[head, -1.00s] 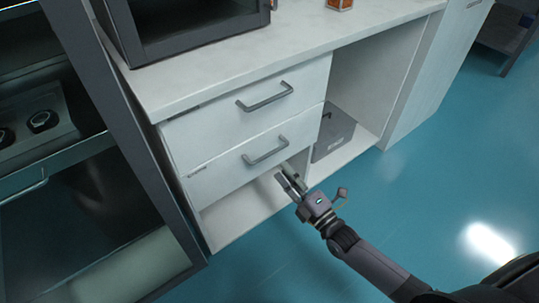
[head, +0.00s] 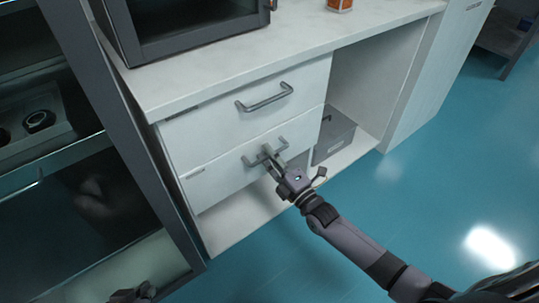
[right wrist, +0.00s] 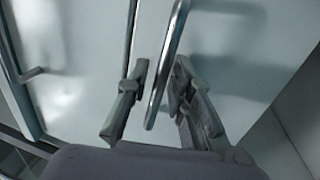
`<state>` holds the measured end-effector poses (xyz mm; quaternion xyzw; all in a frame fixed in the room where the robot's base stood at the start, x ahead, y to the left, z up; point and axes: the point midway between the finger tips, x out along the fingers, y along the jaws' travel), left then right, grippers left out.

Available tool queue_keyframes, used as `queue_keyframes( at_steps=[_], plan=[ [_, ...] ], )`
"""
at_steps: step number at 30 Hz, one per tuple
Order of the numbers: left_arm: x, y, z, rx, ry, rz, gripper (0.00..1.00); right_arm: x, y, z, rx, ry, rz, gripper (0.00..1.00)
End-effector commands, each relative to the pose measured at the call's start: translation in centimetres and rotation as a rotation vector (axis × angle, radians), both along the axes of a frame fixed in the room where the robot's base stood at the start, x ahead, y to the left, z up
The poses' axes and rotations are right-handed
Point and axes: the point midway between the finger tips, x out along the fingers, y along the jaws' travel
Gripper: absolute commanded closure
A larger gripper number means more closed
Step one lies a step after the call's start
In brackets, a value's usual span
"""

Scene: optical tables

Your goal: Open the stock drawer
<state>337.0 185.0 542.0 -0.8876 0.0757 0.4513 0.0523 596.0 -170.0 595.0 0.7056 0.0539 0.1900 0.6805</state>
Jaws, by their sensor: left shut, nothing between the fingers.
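The white cabinet has an upper drawer (head: 220,115) and a lower drawer (head: 225,170), both closed, each with a grey bar handle. I cannot read which is the stock drawer. My right gripper (head: 272,158) is at the lower drawer's handle (head: 250,162) and hides part of it. In the right wrist view the open fingers of my right gripper (right wrist: 160,105) stand on either side of the handle (right wrist: 168,65), with gaps visible. My left gripper (head: 135,293) shows at the bottom left edge, shut and empty, away from the cabinet.
A dark-framed appliance (head: 185,25) and a small orange item (head: 340,5) stand on the countertop (head: 240,55). A grey box (head: 333,135) sits in the open bay to the right. A dark glass-fronted cabinet (head: 120,150) is at left. The blue floor (head: 420,200) in front is clear.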

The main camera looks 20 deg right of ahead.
Motion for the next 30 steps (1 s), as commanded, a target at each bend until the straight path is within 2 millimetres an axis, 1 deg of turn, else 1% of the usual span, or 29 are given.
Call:
queue_keyframes(
  at_steps=[1,8,30],
  plan=[
    [0.0,-0.01,0.0,0.0,0.0,0.0,1.0,-0.01,0.01,0.0,0.0,0.0,0.0,0.84],
    [0.0,-0.02,0.01,0.0,0.0,0.0,1.0,-0.03,-0.01,-0.02,0.0,0.0,0.0,1.0],
    [-0.04,0.01,0.03,0.0,0.002,0.0,1.0,-0.08,-0.02,-0.05,0.0,0.001,0.0,1.0]
  ],
)
